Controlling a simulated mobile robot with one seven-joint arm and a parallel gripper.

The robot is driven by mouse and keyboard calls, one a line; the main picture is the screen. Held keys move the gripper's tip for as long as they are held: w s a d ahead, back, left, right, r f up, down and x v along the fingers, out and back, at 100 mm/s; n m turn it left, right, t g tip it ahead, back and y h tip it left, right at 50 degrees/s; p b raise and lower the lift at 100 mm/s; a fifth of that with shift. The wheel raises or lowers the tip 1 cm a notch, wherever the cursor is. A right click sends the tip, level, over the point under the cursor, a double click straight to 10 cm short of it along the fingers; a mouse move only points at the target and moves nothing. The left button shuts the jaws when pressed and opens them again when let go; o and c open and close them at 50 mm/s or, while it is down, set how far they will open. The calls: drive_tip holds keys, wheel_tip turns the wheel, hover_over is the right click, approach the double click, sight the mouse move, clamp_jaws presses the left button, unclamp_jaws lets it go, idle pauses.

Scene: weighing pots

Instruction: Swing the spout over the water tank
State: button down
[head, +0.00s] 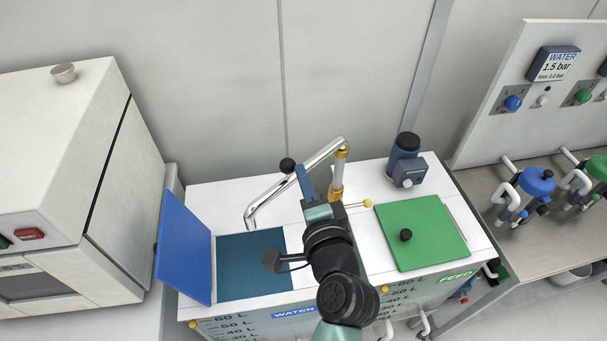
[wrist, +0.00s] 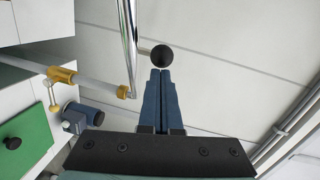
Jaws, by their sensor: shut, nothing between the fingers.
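The chrome spout (head: 295,182) is a bent pipe on a brass-collared post (head: 337,178). It reaches left, and its downturned end shows at the back edge of the open water tank (head: 252,262); whether it is inside that edge I cannot tell. The tank's blue lid (head: 183,247) stands open at the left. A black ball knob (head: 287,165) is beside the spout. My gripper (head: 299,173) is shut and empty, its blue fingertips at the knob; touching or apart is unclear. In the wrist view, the knob (wrist: 162,57) is just past the fingertips (wrist: 161,72), the spout (wrist: 128,45) left of them.
The green feed lid (head: 422,233) is closed, right of the post. A blue-grey motor unit (head: 405,160) stands behind it. A white machine (head: 60,150) is at the left, and a valve panel (head: 540,85) at the right. The wall is close behind.

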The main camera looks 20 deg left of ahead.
sight(282, 166)
drive_tip(key=a, duration=0.2)
drive_tip(key=w+a+p, duration=0.1)
drive_tip(key=a, duration=0.1)
drive_tip(key=shift+a+r, duration=0.1)
drive_tip(key=shift+a, duration=0.15)
drive_tip(key=shift+w+a, duration=0.1)
drive_tip(key=shift+a, duration=0.2)
